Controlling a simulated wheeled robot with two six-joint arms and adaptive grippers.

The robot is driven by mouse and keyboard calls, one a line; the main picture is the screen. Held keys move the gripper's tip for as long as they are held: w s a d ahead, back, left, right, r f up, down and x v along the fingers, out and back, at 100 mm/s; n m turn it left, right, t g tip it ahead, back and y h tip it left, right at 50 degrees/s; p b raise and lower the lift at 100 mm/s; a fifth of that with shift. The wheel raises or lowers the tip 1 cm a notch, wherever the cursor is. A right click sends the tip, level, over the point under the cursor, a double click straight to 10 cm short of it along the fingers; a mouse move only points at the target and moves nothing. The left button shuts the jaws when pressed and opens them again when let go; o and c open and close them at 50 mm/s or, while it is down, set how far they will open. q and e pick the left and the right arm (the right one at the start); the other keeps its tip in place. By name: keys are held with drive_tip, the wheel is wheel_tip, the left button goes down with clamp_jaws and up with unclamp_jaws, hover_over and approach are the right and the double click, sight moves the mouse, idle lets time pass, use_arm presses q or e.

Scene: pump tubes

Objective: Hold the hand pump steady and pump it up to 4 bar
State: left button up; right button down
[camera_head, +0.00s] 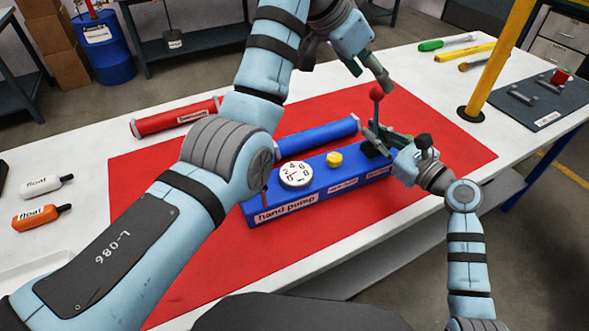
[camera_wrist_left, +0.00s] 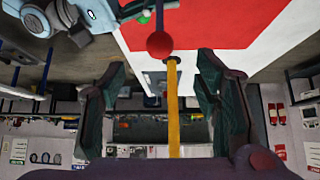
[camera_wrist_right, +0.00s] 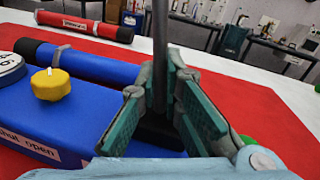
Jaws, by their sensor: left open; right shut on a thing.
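The blue hand pump (camera_head: 315,190) sits on the red mat (camera_head: 455,140), with a white gauge (camera_head: 296,174) and a yellow knob (camera_head: 334,159) on top. The gauge needle is too small to read surely. A dark upright lever (camera_wrist_right: 160,50) with a red ball (camera_head: 376,93) on top rises from the pump's right end. My right gripper (camera_head: 380,137) is shut on the lever below the ball. My left gripper (camera_head: 352,72) is open and empty just above and beside the ball, which shows ahead of its jaws in the left wrist view (camera_wrist_left: 159,44).
A blue tube (camera_head: 318,137) lies along the pump's back side, and a red labelled tube (camera_head: 175,118) lies at the mat's back left. A yellow post (camera_head: 497,60) stands at the right. Two float bottles (camera_head: 43,215) lie at the left. The mat's right part is clear.

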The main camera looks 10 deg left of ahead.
sight(373, 91)
use_arm(q)
drive_tip(key=shift+c, duration=0.6)
drive_tip(key=s+a+r, duration=0.2)
drive_tip(key=a, duration=0.1)
drive_tip(key=shift+c, duration=0.2)
drive_tip(key=x, duration=1)
clamp_jaws()
drive_tip(key=shift+f, duration=0.1)
drive_tip(key=shift+f, duration=0.15)
drive_tip(key=shift+w+d, duration=0.55)
drive_tip(key=shift+d, duration=0.25)
drive_tip(key=shift+r, duration=0.2)
